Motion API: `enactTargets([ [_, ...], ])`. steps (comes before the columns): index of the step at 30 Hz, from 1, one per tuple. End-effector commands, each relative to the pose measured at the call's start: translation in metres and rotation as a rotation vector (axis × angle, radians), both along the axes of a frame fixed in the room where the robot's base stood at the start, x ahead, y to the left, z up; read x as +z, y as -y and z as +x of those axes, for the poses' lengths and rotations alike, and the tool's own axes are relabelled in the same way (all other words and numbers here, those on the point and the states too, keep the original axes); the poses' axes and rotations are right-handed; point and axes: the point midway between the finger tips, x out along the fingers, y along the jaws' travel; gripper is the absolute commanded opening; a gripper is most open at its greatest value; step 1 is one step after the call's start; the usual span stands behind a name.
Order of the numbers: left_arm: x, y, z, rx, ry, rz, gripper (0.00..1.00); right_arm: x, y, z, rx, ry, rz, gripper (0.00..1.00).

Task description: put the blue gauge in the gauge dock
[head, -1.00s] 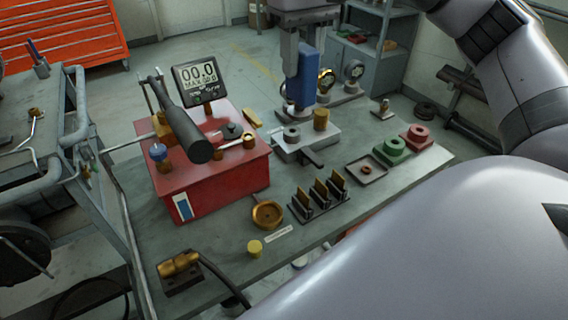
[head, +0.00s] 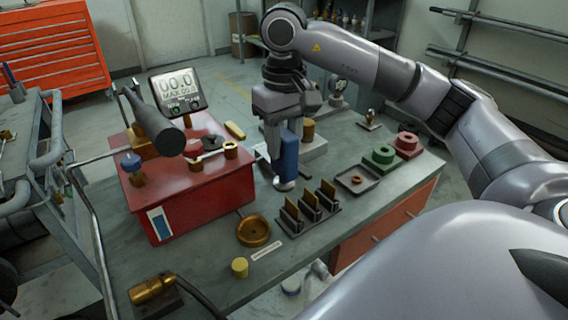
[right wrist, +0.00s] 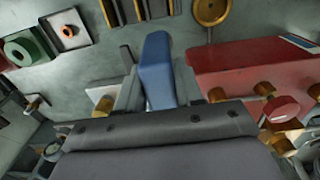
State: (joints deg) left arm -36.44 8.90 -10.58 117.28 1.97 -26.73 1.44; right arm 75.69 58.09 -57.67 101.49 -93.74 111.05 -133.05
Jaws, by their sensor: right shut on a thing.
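My right gripper (head: 283,135) points down over the workbench and is shut on a blue block-like body, the blue gauge (head: 289,160). The gauge hangs upright, with a pale round piece at its lower end. The gauge also shows between the fingers in the right wrist view (right wrist: 157,70). It is beside the red box, behind the slotted black rack. A brass round dish (head: 254,230) lies on the bench in front of the red box, with a small label by it. I cannot tell for sure which fixture is the gauge dock. My left gripper is out of view.
The red box (head: 200,190) carries a display (head: 176,88) and a dark cylinder. The black rack (head: 308,212) holds upright brass plates. A tray (head: 357,180) and green (head: 379,158) and red (head: 407,145) blocks stand right. A yellow cylinder (head: 240,267) stands near the front edge.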

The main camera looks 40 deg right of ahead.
Motion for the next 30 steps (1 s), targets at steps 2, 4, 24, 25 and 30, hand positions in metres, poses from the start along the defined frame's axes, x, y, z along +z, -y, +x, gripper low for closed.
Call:
enactTargets([
  [2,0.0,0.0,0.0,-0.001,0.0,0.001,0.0,-0.004,0.0,0.0,0.001,-0.001,-0.001,0.0],
  [4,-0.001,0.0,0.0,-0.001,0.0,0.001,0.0,-0.012,0.0,-0.001,0.001,-0.002,-0.001,0.0],
  [24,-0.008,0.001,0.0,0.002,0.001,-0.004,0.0,-0.048,0.0,0.0,0.001,-0.001,0.0,0.53],
  [25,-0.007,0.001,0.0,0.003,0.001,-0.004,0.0,-0.048,0.0,0.0,0.001,-0.001,0.0,0.62],
  [30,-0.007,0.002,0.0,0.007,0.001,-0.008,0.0,-0.048,0.0,0.0,0.001,-0.001,0.0,0.62],
])
